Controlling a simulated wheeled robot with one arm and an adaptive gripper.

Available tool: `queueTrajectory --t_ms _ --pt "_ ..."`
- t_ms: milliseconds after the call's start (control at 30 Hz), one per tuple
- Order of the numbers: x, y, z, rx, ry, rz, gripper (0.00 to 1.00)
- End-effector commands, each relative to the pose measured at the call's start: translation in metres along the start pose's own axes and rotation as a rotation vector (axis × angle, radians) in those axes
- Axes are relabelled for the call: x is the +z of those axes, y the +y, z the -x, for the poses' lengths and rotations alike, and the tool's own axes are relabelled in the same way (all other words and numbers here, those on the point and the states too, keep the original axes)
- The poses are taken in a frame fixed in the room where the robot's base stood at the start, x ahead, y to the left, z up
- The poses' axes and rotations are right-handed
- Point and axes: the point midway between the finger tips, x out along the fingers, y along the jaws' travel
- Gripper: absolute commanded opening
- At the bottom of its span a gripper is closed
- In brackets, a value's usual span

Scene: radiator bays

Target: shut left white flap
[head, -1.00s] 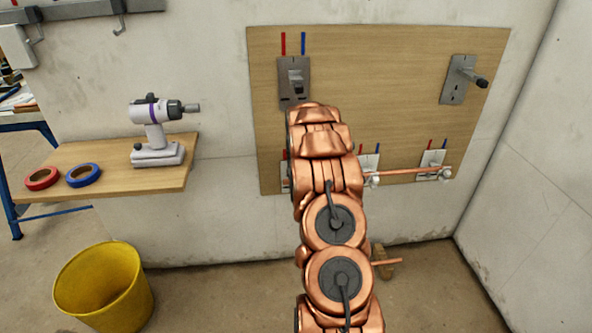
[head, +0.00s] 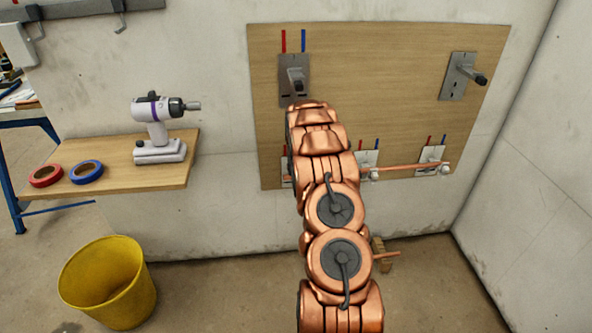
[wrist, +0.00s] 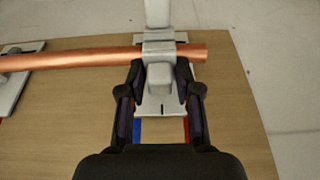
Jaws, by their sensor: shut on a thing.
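The left white flap (wrist: 158,48) lies across the copper pipe (wrist: 80,58) near the pipe's end in the wrist view. Its blunt tab sits between the two dark fingers of my gripper (wrist: 160,78), which is shut on it. The white plate (wrist: 155,105) behind shows below the tab, with a blue and a red mark under it. In the head view my copper arm hides my gripper and most of this flap; only a sliver of its plate (head: 286,181) shows left of the arm.
Middle (head: 369,172) and right (head: 433,166) white fittings sit along the pipe. A grey lever fitting (head: 295,82) is above my arm, another (head: 458,78) at upper right. A shelf (head: 120,178) with a drill (head: 158,130) and a yellow bucket (head: 108,285) are left.

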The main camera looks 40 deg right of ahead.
Motion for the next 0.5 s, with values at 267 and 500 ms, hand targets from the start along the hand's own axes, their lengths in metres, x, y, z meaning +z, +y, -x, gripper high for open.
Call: queueTrajectory --t_ms 267,500 --pt "-0.0013 0.0007 0.0004 0.001 0.004 -0.001 0.44" --pt "-0.0006 -0.0001 0.0002 0.000 0.002 0.000 0.48"
